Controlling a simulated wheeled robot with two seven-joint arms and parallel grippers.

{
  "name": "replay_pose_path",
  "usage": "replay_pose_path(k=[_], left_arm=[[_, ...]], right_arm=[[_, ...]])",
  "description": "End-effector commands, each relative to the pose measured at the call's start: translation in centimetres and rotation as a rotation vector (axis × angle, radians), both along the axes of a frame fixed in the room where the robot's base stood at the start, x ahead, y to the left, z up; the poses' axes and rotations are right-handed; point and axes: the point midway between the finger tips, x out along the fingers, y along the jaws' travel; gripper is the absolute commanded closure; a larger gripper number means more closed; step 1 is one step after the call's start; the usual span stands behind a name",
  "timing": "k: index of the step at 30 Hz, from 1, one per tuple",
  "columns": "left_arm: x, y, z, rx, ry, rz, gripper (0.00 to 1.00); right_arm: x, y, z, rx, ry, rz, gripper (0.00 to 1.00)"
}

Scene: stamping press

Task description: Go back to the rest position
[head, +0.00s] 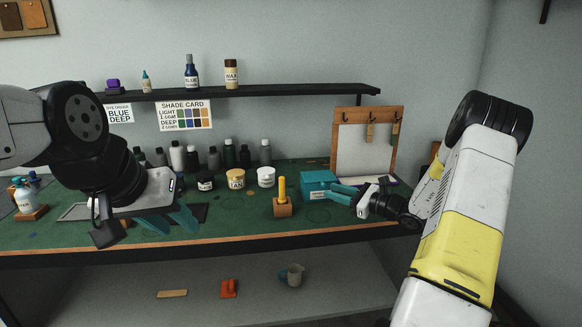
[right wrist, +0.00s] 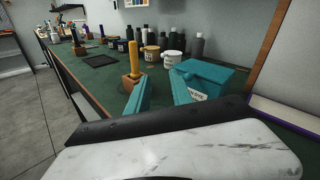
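My left gripper (head: 170,221) is over the left part of the green bench, pointing down and to the right. Its two teal fingers look apart, with nothing seen between them. My right gripper (head: 344,194) is over the right part of the bench, pointing left, just in front of a teal box (head: 318,180). In the right wrist view its teal fingers (right wrist: 158,98) are spread and empty. A yellow-handled tool (head: 282,188) stands upright in a wooden block left of the right gripper. It also shows beyond the fingers in the right wrist view (right wrist: 133,62).
The green bench (head: 240,215) carries several bottles and jars along its back. A wooden board with hooks and tags (head: 365,145) stands at the back right. A black wall shelf (head: 280,91) runs above. A lower shelf (head: 200,308) holds a jug (head: 294,276).

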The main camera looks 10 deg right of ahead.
Motion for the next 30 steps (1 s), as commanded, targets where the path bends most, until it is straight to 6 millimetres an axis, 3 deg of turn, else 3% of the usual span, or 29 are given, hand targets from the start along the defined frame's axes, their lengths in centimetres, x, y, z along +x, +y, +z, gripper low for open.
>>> replay_pose_path(k=[1,6,12,16,21,25,30], left_arm=[[0.0,0.0,0.0,0.000,0.000,0.000,0.64],[0.0,0.0,0.0,0.000,0.000,0.000,0.64],[0.0,0.0,0.0,0.000,0.000,0.000,0.64],[0.0,0.0,0.0,0.000,0.000,0.000,0.64],[0.0,0.0,0.0,0.000,0.000,0.000,0.64],[0.0,0.0,0.0,0.000,0.000,0.000,0.64],[0.0,0.0,0.0,0.000,0.000,0.000,0.64]], right_arm=[[-1.1,2.6,2.3,-0.079,-0.028,0.083,0.73],[-7.5,9.9,7.3,-0.393,-0.124,0.376,0.73],[-16.3,14.5,10.7,-0.780,-0.273,0.672,0.73],[-21.6,15.3,12.2,-1.039,-0.389,0.826,0.73],[-27.6,14.3,13.6,-1.381,-0.564,0.980,0.73],[-31.0,12.7,14.6,-1.634,-0.705,1.055,0.73],[-33.4,10.7,15.6,-1.875,-0.842,1.095,0.73]])
